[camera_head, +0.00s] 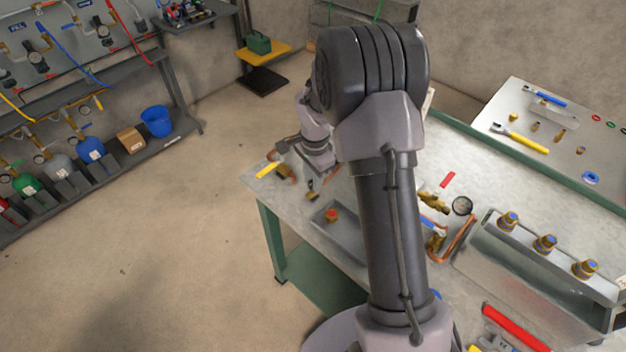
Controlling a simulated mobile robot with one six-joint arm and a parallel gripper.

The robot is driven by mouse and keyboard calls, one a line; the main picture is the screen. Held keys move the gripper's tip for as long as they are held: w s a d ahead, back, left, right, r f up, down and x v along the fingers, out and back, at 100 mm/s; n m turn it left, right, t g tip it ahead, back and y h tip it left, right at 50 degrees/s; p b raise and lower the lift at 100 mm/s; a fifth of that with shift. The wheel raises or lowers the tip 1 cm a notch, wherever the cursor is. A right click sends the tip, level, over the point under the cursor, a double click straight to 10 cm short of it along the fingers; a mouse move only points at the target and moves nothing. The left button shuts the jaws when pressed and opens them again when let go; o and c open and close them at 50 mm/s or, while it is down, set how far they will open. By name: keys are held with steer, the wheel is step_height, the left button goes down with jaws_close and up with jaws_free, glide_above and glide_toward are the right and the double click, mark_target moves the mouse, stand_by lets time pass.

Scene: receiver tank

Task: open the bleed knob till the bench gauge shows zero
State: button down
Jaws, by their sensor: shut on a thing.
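My gripper (318,160) is over the far left end of the steel bench (480,180), low near its top. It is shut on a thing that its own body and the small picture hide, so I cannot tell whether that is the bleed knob. Small brass and dark fittings (311,192) sit just below and left of it, with a copper-coloured piece (287,172) and a yellow tag (267,171) beside them. The round bench gauge (462,205) lies right of my arm, by a brass valve (433,203) and a red tag (447,180). Its needle is too small to read.
A grey tray (349,238) holding a red-topped brass part stands near the bench's front edge. A metal box (530,275) with several blue-topped brass fittings is at right. Tools lie on a second table (560,120). The floor at left is clear.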

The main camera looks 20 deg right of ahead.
stand_by(0.5)
steer(key=c, duration=1.1)
jaws_free()
steer(key=shift+c, duration=0.2)
step_height(320, 180, up, 18)
steer(key=p, duration=0.5)
steer(key=shift+s+f, duration=0.25)
steer(key=shift+s, duration=0.1)
steer(key=s+a+r+n+t+y+b, duration=0.1)
steer(key=s+a+r+n+t+b, duration=0.1)
steer(key=s+a+n+b, duration=0.2)
steer(key=s+a+r+n+t+y+b, duration=0.1)
steer(key=s+a+n, duration=0.6)
steer(key=s, duration=1.4)
steer(key=a+r+t+b, duration=0.1)
steer(key=a+t+b, duration=0.1)
steer(key=a, duration=0.1)
steer(key=shift+s+a+r+b, duration=0.15)
steer(key=shift+a+r+b, duration=0.05)
steer(key=shift+b, duration=0.15)
